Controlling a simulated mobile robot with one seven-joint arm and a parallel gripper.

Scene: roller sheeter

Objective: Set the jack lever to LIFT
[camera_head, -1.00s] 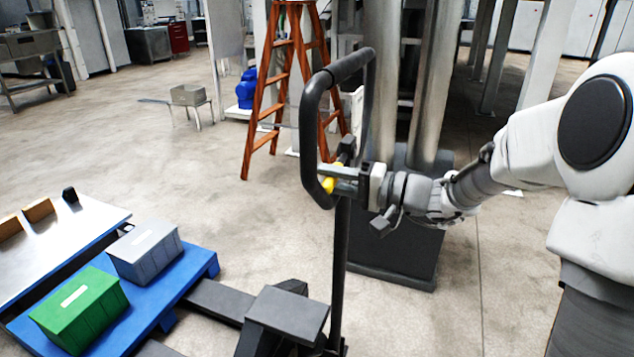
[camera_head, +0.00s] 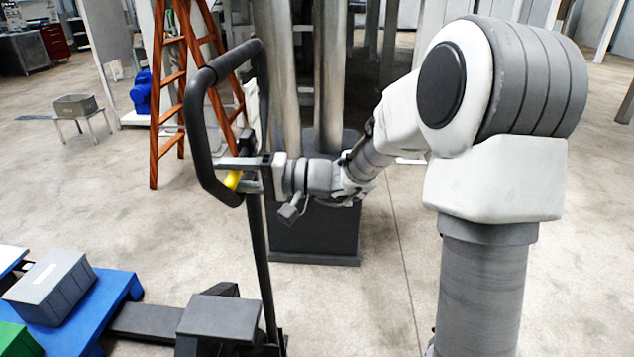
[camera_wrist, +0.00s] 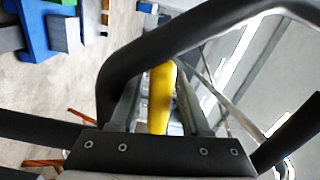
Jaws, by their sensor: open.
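The pallet jack's black loop handle (camera_head: 198,128) stands upright on its dark shaft (camera_head: 263,270) in the head view. The yellow jack lever (camera_head: 233,180) shows inside the lower part of the loop. My gripper (camera_head: 238,175) is at the loop, with its fingers pointing left, one above and one below the lever. In the wrist view the yellow lever (camera_wrist: 161,95) lies between my two open fingers (camera_wrist: 160,100), and the black handle bar (camera_wrist: 150,50) crosses beyond them. Whether a finger touches the lever, I cannot tell. No LIFT marking can be read.
A blue pallet (camera_head: 115,292) with a grey bin (camera_head: 48,285) and a green bin (camera_head: 14,340) is at the lower left. An orange ladder (camera_head: 165,100) and a dark-based column (camera_head: 315,235) stand behind the handle. The floor between is clear.

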